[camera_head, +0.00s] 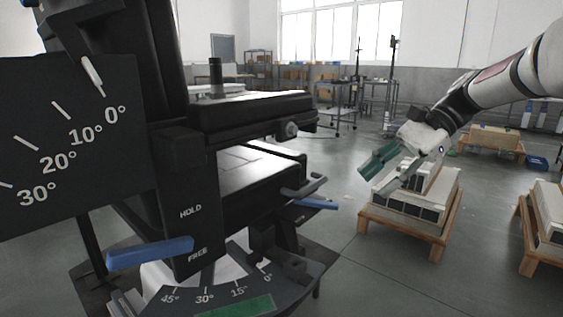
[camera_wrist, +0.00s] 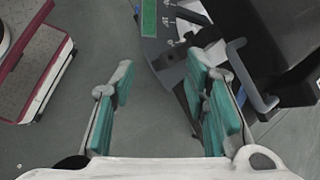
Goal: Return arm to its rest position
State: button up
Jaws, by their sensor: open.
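My arm reaches in from the right edge in the head view, and my gripper (camera_head: 384,172) hangs at its end with green finger pads. It is right of the black lift column machine (camera_head: 225,130), apart from it, with a gap of floor between. In the wrist view my gripper (camera_wrist: 160,95) has its two green-padded fingers spread apart, with nothing between them but grey floor. The machine also shows in the wrist view (camera_wrist: 285,40), beyond the right finger. What is directly behind the gripper in the head view is partly hidden.
A wooden pallet (camera_head: 400,229) with stacked pale blocks stands behind my gripper. Another pallet (camera_head: 527,235) is at the right edge. The machine has blue levers (camera_head: 150,253) and an angle dial (camera_head: 215,298). Carts and shelves stand far back. Grey floor between is clear.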

jog(key=s+a+f+n+h, duration=0.2)
jog(key=s+n+h, duration=0.2)
jog(key=s, duration=1.1)
jog(key=s+a+f+n+h, duration=0.15)
jog(key=s+n+h, duration=0.3)
jog(key=s, duration=0.95)
jog(key=s+d+f+n+t, duration=0.1)
jog(key=s+d+f+n, duration=0.25)
jog(key=s+f, duration=0.45)
notch_tip(320, 180, up, 38)
jog(key=s+t+p, duration=0.1)
jog(key=t+p, duration=0.3)
jog(key=p, duration=2.9)
jog(key=shift+a+f+n+h, duration=0.25)
jog(key=shift+n+h, duration=0.15)
jog(key=shift+h, duration=0.05)
